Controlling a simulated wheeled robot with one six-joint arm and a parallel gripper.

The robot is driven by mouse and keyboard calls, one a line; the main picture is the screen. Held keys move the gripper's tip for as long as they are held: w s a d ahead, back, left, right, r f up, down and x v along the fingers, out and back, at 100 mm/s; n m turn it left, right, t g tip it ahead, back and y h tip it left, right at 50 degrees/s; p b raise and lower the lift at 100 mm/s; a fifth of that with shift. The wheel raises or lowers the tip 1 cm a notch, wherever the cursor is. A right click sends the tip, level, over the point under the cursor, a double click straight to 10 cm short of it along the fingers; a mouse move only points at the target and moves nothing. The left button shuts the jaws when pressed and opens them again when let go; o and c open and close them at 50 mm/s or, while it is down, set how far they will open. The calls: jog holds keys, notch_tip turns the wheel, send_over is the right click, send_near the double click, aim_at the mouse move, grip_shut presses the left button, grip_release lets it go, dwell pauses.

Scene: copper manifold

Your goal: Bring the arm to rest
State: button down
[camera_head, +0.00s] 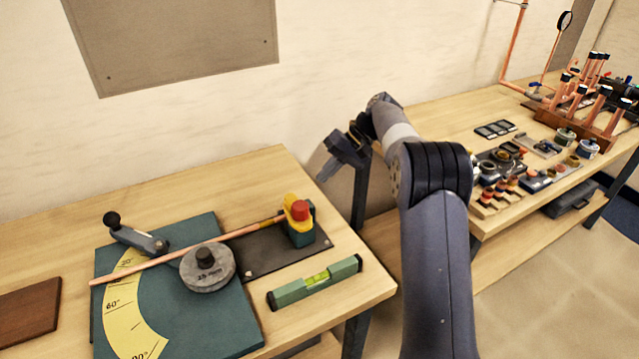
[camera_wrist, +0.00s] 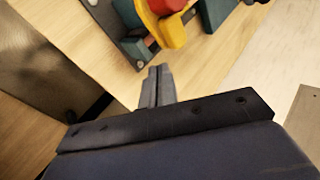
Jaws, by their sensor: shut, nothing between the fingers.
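My arm rises at the centre of the head view and bends over at the elbow. My gripper (camera_head: 327,172) hangs at its end, pointing down and to the left, over the gap between the two benches. In the wrist view the fingers (camera_wrist: 157,84) are together with nothing between them. The gripper looks apart from the bench beside it and from the yellow and red clamp (camera_head: 298,210).
The left bench holds a teal bending plate (camera_head: 215,310) with a copper pipe (camera_head: 165,263) across it, and a green spirit level (camera_head: 315,282). The right bench (camera_head: 450,125) carries fittings, tools and a copper manifold (camera_head: 590,115). A wall stands behind.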

jog(key=v, duration=0.6)
jog(key=shift+w, duration=0.4)
jog(key=shift+f, duration=0.1)
